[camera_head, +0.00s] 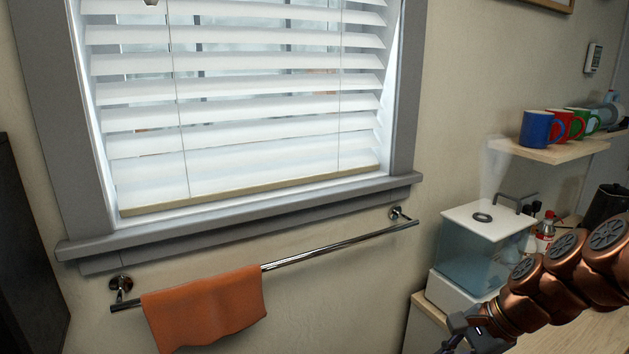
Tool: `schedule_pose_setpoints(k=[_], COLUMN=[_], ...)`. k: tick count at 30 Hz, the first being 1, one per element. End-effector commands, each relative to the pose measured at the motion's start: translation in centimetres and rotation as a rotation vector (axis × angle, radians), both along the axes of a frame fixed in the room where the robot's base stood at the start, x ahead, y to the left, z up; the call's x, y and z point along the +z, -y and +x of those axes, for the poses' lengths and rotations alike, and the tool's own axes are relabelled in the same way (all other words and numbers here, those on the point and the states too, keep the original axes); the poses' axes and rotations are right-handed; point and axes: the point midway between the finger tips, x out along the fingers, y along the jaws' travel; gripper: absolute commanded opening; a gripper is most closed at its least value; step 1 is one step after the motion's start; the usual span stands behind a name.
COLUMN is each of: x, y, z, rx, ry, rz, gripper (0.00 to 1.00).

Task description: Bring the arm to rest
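My arm (562,278) is copper-coloured and reaches in from the right edge, sloping down to the left. Its wrist end shows at the bottom right, in front of a wooden counter (425,326) and a clear container. Part of my gripper (462,338) shows at the bottom edge. Its fingertips are cut off by the frame or too dark to make out, so I cannot tell whether it is open or holds anything.
A clear container with a white lid (487,217) stands close behind my arm. Mugs (537,129) sit on a wall shelf (560,152) above. A chrome rail (335,246) with an orange towel (205,309) hangs below the window (240,100). A dark cabinet (25,260) is at far left.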

Motion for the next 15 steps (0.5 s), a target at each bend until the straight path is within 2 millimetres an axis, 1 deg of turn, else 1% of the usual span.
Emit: schedule_pose_setpoints(k=[1,3,5,7,9,11,12,15], x=[-0.1,-0.4,-0.6,-1.0,-1.3,-1.5,-1.8,-2.2], y=[-1.8,-3.6,-4.8,-6.0,-6.7,-7.1,-7.2,-7.2], z=[-1.5,-3.6,-5.3,-7.6,-9.8,-11.7,-13.0,-15.9], rx=[0.105,0.246,0.363,0.501,0.633,0.745,0.82,0.992], ry=[0.007,0.017,0.025,0.032,0.035,0.041,0.04,0.042], rz=[-0.048,-0.105,-0.155,-0.208,-0.259,-0.3,-0.327,-0.386], gripper=[0.0,0.0,0.0,0.0,0.0,0.0,0.0,0.0])
